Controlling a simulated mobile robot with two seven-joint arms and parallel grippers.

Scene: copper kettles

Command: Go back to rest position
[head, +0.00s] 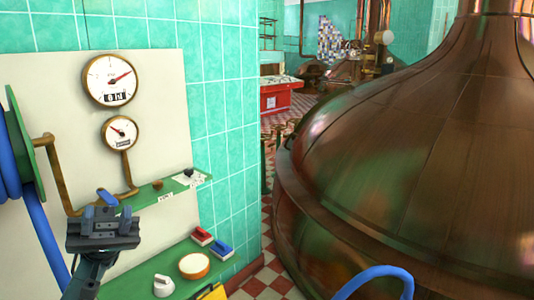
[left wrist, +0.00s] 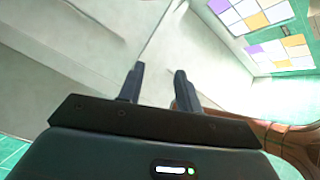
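My left gripper (head: 100,207) is at the lower left of the head view, in front of the cream panel (head: 60,90) and left of the green shelves. Its fingers point up. In the left wrist view my left gripper (left wrist: 157,78) has its two dark fingers apart with nothing between them. It appears to touch nothing. My right gripper is in neither view.
A large copper kettle (head: 420,150) fills the right side. Two gauges (head: 110,79) hang on the panel. An upper green shelf (head: 155,194) and a lower one hold knobs and switches. A blue hose (head: 42,225) hangs at left. Checkered floor (head: 268,280) shows between.

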